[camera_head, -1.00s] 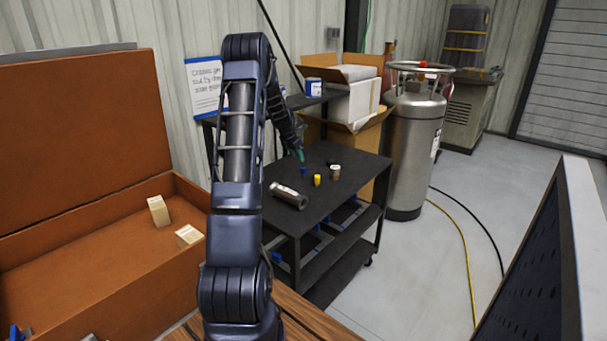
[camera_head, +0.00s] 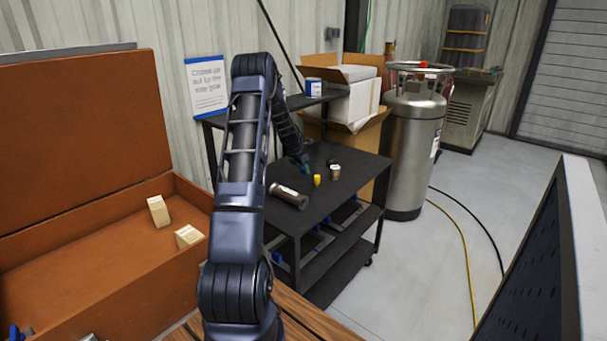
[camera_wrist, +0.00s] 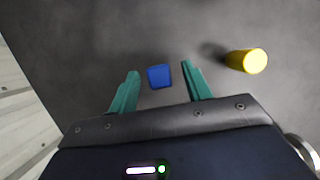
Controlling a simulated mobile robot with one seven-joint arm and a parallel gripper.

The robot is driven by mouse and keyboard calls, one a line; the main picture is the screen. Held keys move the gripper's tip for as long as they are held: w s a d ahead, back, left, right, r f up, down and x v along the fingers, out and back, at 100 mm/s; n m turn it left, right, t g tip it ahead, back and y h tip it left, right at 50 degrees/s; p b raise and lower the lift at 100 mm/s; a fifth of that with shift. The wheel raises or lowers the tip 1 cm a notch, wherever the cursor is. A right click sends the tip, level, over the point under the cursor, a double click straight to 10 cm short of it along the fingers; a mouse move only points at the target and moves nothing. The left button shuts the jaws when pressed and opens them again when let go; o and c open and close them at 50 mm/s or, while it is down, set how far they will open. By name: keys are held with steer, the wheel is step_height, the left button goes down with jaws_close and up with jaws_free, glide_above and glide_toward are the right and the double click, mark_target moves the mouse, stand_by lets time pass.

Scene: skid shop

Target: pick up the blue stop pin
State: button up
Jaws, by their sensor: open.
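The blue stop pin (camera_wrist: 159,76) stands on the dark cart top, seen from above in the wrist view. It lies between and slightly beyond the teal fingertips of my gripper (camera_wrist: 160,80), with a gap on each side. My gripper is open and empty. In the head view my gripper (camera_head: 306,170) is low over the cart top (camera_head: 335,200), and the blue pin cannot be made out there, near the fingers. I cannot tell the exact height of the fingers above the surface.
A yellow pin (camera_wrist: 247,61) stands just right of the right finger. A cardboard box (camera_head: 350,135) is behind the cart.

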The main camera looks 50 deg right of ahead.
steer(key=x, duration=0.2)
steer(key=shift+d+f, duration=0.15)
steer(key=shift+f, duration=0.15)
steer(key=c, duration=1.1)
steer(key=shift+o, duration=0.2)
steer(key=shift+r, duration=0.1)
